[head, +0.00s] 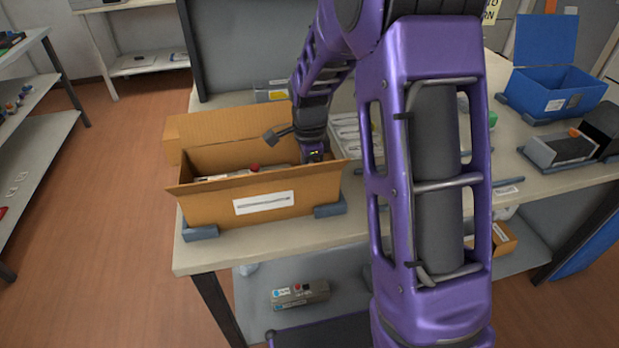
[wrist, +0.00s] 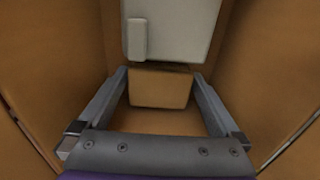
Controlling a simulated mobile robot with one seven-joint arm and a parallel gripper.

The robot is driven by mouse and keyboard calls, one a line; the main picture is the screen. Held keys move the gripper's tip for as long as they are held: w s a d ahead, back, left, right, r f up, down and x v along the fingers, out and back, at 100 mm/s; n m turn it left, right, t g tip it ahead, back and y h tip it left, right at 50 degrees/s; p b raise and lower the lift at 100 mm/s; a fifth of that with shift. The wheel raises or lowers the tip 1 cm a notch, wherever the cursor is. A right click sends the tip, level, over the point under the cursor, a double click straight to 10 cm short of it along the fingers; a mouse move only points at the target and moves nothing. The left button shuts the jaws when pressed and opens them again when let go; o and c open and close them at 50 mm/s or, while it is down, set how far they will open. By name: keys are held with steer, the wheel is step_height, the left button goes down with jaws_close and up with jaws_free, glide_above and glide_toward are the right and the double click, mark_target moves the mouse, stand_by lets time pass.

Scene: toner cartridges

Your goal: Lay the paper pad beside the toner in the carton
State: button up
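The open cardboard carton (head: 220,218) stands on the near left of the table, flaps spread. The toner (wrist: 175,30) is a pale grey block with a raised bar, at the top of the wrist view. In the head view its red-marked top (head: 254,169) shows just over the carton's front wall. My gripper (wrist: 160,82) points down inside the carton, at its right end. A small brown block, seemingly the paper pad (wrist: 159,90), spans the gap between my fingertips, next to the toner. The fingers appear to touch its sides. The head view hides the pad and fingertips.
Grey-blue corner stops (head: 329,210) hold the carton. A white tray (head: 345,138) stands to its right, behind my arm. A blue open box (head: 556,98) is at the far right. Another toner (head: 300,293) lies on the lower shelf. The carton walls are close around my gripper.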

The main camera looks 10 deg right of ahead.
step_height(320, 180, up, 12)
steer(key=p, duration=0.2)
steer(key=shift+r, duration=0.25)
stand_by(0.4)
